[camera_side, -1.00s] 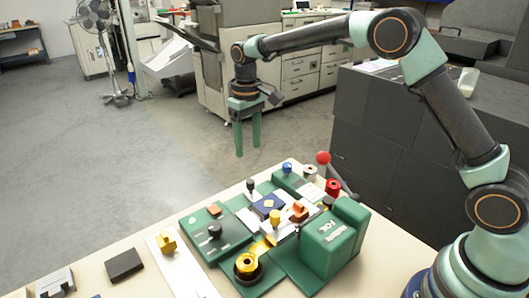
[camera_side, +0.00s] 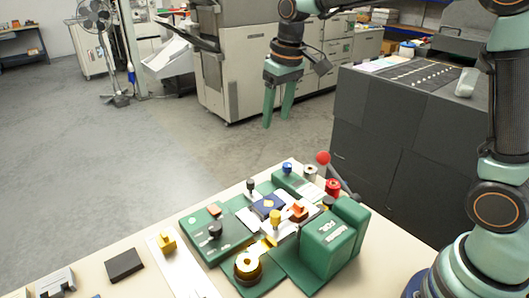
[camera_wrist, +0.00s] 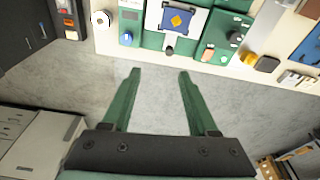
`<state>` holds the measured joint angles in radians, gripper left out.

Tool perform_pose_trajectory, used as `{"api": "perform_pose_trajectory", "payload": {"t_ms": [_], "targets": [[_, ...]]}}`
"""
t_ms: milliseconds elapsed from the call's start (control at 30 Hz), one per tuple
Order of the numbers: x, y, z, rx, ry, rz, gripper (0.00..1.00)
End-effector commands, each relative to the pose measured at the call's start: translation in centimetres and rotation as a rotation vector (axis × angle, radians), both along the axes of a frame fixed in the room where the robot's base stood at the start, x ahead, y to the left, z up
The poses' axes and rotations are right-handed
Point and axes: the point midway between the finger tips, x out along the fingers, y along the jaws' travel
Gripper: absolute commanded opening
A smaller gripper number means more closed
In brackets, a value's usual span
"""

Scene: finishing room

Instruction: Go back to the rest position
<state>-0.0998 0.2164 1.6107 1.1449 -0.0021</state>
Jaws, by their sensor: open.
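My gripper (camera_side: 277,108) hangs in the air with its two green fingers pointing down, beyond and above the far edge of the table. In the wrist view my gripper (camera_wrist: 158,75) has its fingers well apart with bare floor between them, so it is open and empty. The green foil-press machine (camera_side: 333,238) stands on the table below and nearer the camera, clear of the fingers. In the wrist view the machine's far side (camera_wrist: 153,40) lies beyond the fingertips.
The cream table (camera_side: 140,240) holds a dark block (camera_side: 124,265), a yellow piece (camera_side: 167,241) and a red-knobbed lever (camera_side: 323,158). A dark grey cabinet (camera_side: 385,140) stands at the right. A large printing machine (camera_side: 235,75) stands behind. Open floor lies at the left.

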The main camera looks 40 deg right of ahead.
Motion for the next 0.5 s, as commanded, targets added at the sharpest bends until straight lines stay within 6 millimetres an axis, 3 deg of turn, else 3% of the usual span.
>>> {"api": "perform_pose_trajectory", "payload": {"t_ms": [200,500], "targets": [[-5.3,-1.8,2.6,0.009,-0.103,-0.033,0.60],[-12.4,-3.7,2.5,0.015,-0.235,-0.074,0.60]]}}
